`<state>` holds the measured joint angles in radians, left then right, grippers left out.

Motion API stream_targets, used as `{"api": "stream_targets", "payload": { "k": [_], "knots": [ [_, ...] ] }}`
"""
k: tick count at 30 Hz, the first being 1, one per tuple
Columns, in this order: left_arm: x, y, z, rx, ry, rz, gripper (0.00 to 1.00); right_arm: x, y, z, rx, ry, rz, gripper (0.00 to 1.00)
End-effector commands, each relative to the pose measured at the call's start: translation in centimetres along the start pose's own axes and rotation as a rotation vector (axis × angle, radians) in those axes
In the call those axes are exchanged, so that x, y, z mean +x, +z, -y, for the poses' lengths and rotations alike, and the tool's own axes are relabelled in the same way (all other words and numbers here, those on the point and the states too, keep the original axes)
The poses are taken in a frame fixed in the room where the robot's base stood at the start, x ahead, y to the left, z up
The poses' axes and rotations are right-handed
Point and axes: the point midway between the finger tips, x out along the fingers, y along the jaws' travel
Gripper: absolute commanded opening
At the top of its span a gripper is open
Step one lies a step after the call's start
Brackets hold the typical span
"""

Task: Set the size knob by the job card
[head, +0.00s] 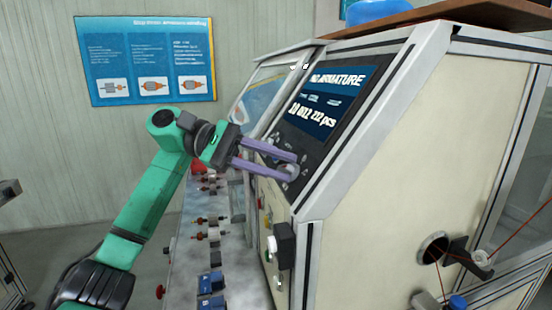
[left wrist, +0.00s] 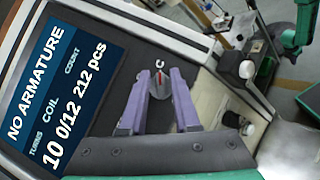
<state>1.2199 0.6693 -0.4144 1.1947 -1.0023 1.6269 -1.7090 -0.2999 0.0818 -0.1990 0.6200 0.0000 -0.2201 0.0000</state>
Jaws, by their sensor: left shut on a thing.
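The size knob (left wrist: 184,88) is a small grey knob with a red pointer line, on the dark sloping panel of the winding machine. A white letter C shows just above it in the left wrist view. My left gripper (head: 294,165) has its two purple fingers around the knob, shut on it; it also shows in the left wrist view (left wrist: 166,88). The screen (left wrist: 62,98) beside it reads NO ARMATURE, turns 10, coil 0/12, count 212 pcs. I cannot make out a job card. My right gripper is not in view.
A blue poster (head: 146,62) with three panels hangs on the wall. A bench (head: 232,258) with several small red-tipped and blue parts runs along the machine's left side. A black switch (head: 285,245) sits on the machine front below the panel. Red wire runs at the right.

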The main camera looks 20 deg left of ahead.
Motion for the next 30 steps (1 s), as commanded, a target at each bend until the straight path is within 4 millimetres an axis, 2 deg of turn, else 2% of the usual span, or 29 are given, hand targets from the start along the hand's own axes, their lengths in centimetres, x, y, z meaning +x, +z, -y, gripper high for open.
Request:
{"api": "stream_targets", "payload": {
  "k": [15,16,17,18,30],
  "knots": [
    [0.23,-0.47,0.38,0.01,-0.025,-0.008,0.0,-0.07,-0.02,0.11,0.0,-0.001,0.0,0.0],
    [0.24,-0.49,0.39,0.009,-0.025,-0.008,0.26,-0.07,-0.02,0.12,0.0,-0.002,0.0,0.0],
    [0.24,-0.49,0.4,0.009,-0.025,-0.008,0.38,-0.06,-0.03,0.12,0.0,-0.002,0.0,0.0],
    [0.23,-0.49,0.38,0.009,-0.024,-0.007,0.45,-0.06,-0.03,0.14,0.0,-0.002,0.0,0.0],
    [-0.41,-0.24,0.11,0.014,-0.015,-0.004,0.45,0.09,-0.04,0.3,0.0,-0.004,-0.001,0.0]
  ]
}}
